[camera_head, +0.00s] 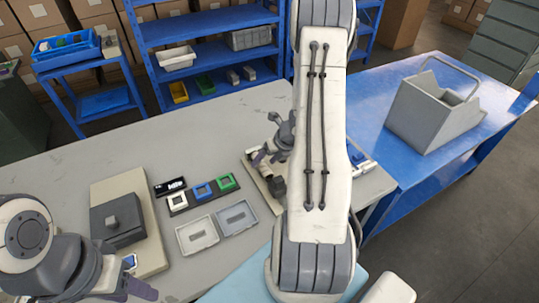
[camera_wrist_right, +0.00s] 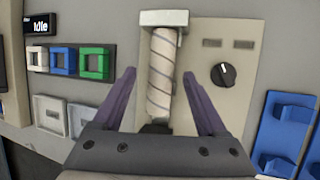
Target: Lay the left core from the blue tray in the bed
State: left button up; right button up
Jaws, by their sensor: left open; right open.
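A core (camera_wrist_right: 162,50) with spiral stripes lies lengthwise on the beige machine plate (camera_wrist_right: 240,62) in the right wrist view, its far end at a metal block (camera_wrist_right: 163,18). I take its place to be the bed. My right gripper (camera_wrist_right: 158,76) is open, one purple finger on each side of the core; contact cannot be told. In the head view my right arm hides most of this spot. The blue tray (camera_wrist_right: 291,110) shows at the right of the wrist view, with notched holders and no core visible in the part shown. My left gripper (camera_head: 138,284) is open at the lower left.
White, blue and green square buttons (camera_head: 202,191) and a small display (camera_head: 170,187) reading Idle sit left of the plate. Two shallow trays (camera_head: 197,235) lie in front. A grey block (camera_head: 118,220) on a beige base stands left. A grey bin (camera_head: 436,108) stands on the blue table.

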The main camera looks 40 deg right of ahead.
jog(key=p+v, duration=0.2)
jog(key=v, duration=0.8)
jog(key=w+a+r+n+g+y, duration=0.1)
jog(key=w+a+r+n, duration=0.15)
jog(key=a+n, duration=0.5)
jog(key=w+a+r+n+g+y, duration=0.1)
jog(key=a+r+n, duration=0.2)
jog(key=a+n, duration=0.45)
jog(key=s+a+r+n+g, duration=0.1)
jog(key=s+a+r+n, duration=0.15)
jog(key=a+n, duration=0.4)
jog(key=s+a+r+n+g, duration=0.25)
jog(key=a+n, duration=0.25)
jog(key=a, duration=0.3)
jog(key=s+a+r+n+h, duration=0.1)
jog(key=s+a+n, duration=0.2)
jog(key=s+n, duration=0.4)
jog(key=s+a+r+n+h, duration=0.2)
jog(key=s+a+n, duration=0.2)
jog(key=n, duration=0.9)
jog(key=s, duration=0.3)
jog(key=shift+s+r, duration=0.25)
